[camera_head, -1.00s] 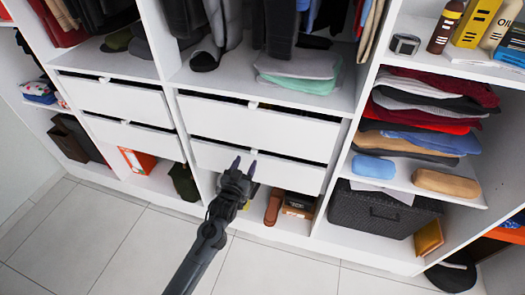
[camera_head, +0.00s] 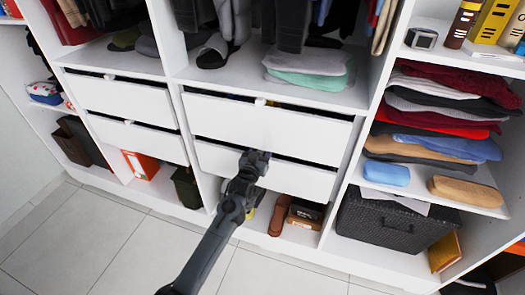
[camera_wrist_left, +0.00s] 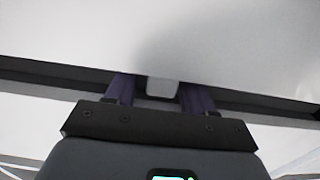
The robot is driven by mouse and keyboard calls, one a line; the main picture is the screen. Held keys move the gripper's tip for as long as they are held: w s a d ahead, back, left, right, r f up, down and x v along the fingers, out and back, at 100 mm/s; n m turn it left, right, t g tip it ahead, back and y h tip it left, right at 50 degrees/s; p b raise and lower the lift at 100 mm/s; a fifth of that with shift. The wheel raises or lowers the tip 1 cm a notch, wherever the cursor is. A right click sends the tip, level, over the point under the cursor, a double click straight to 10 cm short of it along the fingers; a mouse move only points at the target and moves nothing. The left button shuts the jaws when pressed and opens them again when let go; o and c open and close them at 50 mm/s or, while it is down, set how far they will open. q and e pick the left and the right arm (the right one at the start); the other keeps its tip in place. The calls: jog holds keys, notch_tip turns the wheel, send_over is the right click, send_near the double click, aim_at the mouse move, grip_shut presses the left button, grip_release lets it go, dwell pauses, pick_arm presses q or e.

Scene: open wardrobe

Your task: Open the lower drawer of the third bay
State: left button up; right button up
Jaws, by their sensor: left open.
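The lower drawer (camera_head: 300,182) of the third bay is a white front under another white drawer, with a dark gap along its top edge. It looks closed. My left gripper (camera_head: 256,156) is at the middle of this top edge and hides the handle in the head view. In the left wrist view, a small pale handle tab (camera_wrist_left: 161,88) shows between the two purple fingers of my open left gripper (camera_wrist_left: 159,90). The fingers stand on either side of the tab, with gaps visible. My right gripper is not in view.
The upper drawer (camera_head: 270,125) sits just above, its own tab at the top. Below are a brown shoe (camera_head: 280,215) and a box (camera_head: 305,213). To the right are folded clothes and a dark basket (camera_head: 390,222). The tiled floor (camera_head: 100,240) in front is clear.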

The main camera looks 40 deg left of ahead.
pick_arm(q)
jog(key=shift+w+a, duration=0.2)
jog(key=shift+w, duration=0.35)
grip_shut()
